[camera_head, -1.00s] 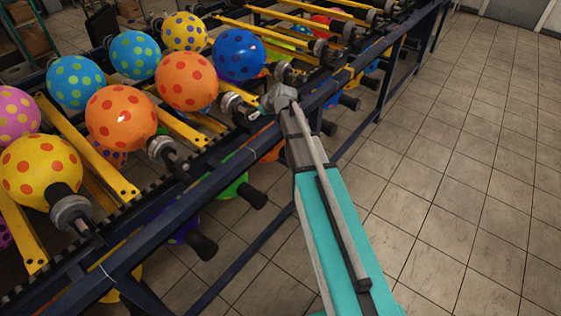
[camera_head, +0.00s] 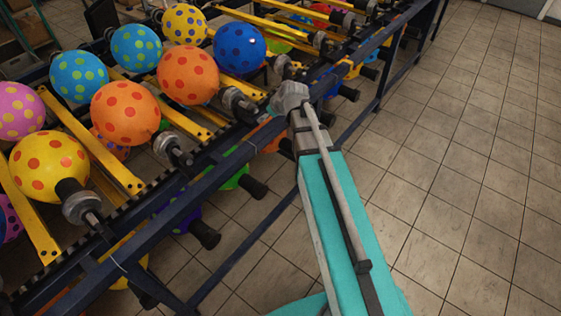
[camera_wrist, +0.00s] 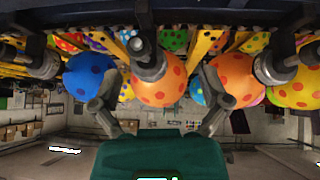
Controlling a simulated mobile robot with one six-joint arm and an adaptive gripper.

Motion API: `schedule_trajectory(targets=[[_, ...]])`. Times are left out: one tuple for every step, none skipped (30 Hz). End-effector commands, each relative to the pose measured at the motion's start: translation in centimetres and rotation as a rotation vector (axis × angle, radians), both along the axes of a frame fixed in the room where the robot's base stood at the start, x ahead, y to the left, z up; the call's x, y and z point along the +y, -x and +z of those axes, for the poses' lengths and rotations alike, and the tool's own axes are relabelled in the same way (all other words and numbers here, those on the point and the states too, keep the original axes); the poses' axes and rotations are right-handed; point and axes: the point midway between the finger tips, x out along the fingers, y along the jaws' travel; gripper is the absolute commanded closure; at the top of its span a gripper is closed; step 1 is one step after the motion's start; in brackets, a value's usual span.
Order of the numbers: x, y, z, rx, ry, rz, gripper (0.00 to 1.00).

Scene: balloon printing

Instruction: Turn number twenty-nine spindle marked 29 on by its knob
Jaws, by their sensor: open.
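No number 29 is readable on any spindle, so I cannot tell which one bears it. In the wrist view, which looks upside down, my gripper (camera_wrist: 160,100) has its two fingers spread wide and empty. A dark spindle with a grey knob (camera_wrist: 147,62) shows between the fingers, with an orange red-dotted balloon (camera_wrist: 162,88) behind it. A blue balloon (camera_wrist: 84,78) is by the left finger, and another orange balloon (camera_wrist: 240,76) is behind the right finger. In the head view my gripper's wrist end (camera_head: 290,97) is beside the rack, right of a grey spindle knob (camera_head: 238,99); the fingertips are hidden.
The dark blue rack rail (camera_head: 165,222) runs diagonally between my arm and the balloons. Other spindles (camera_head: 82,207) stand along it, with yellow bars (camera_head: 108,160) between them. More dark spindle ends (camera_head: 205,235) stick out below. The tiled floor (camera_head: 470,160) at right is clear.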

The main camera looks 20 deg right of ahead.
Motion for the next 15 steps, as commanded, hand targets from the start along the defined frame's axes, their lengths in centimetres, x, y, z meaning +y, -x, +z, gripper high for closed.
schedule_trajectory(targets=[[0.2,0.9,-0.3,0.025,-0.002,-0.010,0.04],[0.3,1.2,-0.5,0.040,-0.004,-0.017,0.04],[0.4,1.8,-0.7,0.061,-0.004,-0.025,0.04],[0.5,2.1,-0.8,0.075,-0.005,-0.034,0.04],[0.6,2.5,-1.0,0.090,-0.006,-0.041,0.04],[0.7,3.1,-1.2,0.111,-0.007,-0.052,0.04],[0.7,3.4,-1.3,0.124,-0.006,-0.060,0.04],[0.7,3.8,-1.5,0.139,-0.007,-0.069,0.04],[0.8,4.4,-1.6,0.160,-0.007,-0.080,0.04],[0.8,4.7,-1.8,0.174,-0.007,-0.089,0.04],[0.9,5.1,-1.9,0.189,-0.006,-0.098,0.04],[0.9,5.7,-2.1,0.208,-0.005,-0.111,0.04],[1.0,6.1,-2.2,0.223,-0.004,-0.121,0.04],[1.0,6.5,-2.4,0.237,-0.002,-0.130,0.04],[1.0,7.0,-2.5,0.257,-0.001,-0.144,0.04]])
